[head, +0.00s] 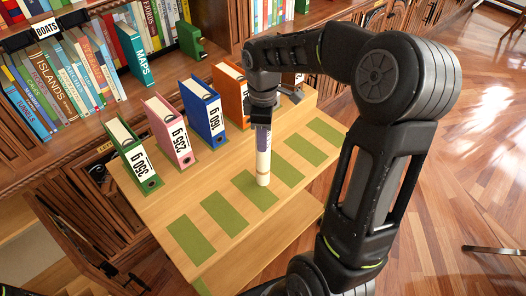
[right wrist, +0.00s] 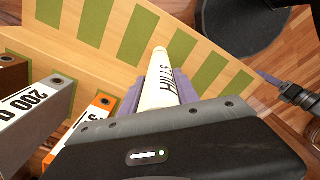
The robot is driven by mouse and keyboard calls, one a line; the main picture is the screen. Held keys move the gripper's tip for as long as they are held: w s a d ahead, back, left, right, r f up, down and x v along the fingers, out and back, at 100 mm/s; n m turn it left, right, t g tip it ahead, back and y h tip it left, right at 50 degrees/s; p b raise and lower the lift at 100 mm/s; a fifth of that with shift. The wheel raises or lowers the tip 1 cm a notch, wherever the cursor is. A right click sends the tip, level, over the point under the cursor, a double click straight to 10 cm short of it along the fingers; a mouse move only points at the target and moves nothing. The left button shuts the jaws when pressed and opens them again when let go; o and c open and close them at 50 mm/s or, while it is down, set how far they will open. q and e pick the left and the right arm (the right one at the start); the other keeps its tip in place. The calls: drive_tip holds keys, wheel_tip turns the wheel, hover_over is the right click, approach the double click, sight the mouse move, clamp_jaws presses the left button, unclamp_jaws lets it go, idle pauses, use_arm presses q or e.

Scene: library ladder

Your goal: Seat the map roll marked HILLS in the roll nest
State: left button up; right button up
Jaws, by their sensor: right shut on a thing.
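I cannot make out the roll nest.
The wooden shelf (head: 190,205) carries several flat green patches (head: 223,213). A row of binders stands along its back: green (head: 133,155), pink (head: 169,131), blue (head: 203,111) and orange (head: 231,96). Bookcases rise behind. Open wooden floor (head: 480,150) lies to the right.

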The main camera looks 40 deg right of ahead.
clamp_jaws()
drive_tip(key=shift+r, duration=0.1)
idle(0.3)
wheel_tip(320, 180, up, 10)
drive_tip(key=shift+f+b, duration=0.1)
drive_tip(key=shift+b, duration=0.2)
idle(0.6)
